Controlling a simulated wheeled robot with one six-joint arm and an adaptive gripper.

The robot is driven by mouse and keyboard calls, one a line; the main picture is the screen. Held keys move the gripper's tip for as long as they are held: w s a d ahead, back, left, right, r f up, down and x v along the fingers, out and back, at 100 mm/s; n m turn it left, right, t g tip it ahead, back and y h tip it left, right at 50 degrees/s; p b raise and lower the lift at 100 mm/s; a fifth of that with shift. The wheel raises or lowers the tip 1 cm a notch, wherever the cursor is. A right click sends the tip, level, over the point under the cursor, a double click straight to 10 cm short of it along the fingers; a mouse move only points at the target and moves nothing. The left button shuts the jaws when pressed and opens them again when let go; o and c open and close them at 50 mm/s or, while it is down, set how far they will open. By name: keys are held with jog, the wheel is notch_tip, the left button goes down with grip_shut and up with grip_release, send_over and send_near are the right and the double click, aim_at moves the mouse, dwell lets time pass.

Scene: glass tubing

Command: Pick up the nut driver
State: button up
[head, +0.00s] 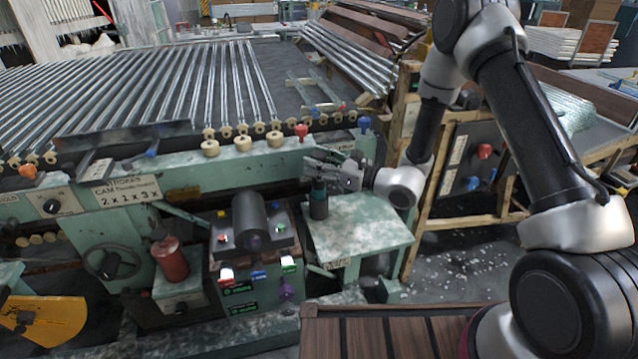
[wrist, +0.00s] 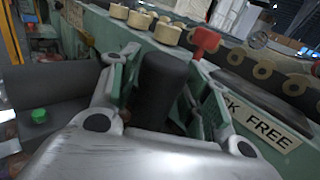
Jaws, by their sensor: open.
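A dark upright cylinder, which looks like the nut driver (head: 318,202), stands near the left edge of the small pale green table (head: 365,245). My gripper (head: 322,175) is at its upper end, reaching in from the right. In the wrist view the dark cylinder (wrist: 162,82) rises between the two fingers of my gripper (wrist: 165,92), one on each side. The fingers are open, and I cannot tell whether either touches it. Its lower end is hidden by my gripper in the wrist view.
The green machine (head: 250,165) with cream rollers and a red knob (head: 302,132) runs close behind. A control box (head: 252,255) with a black cylinder on top stands to the left. A wooden frame (head: 440,200) stands to the right. The right part of the small table is clear.

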grip_shut()
jog(key=shift+r, duration=0.15)
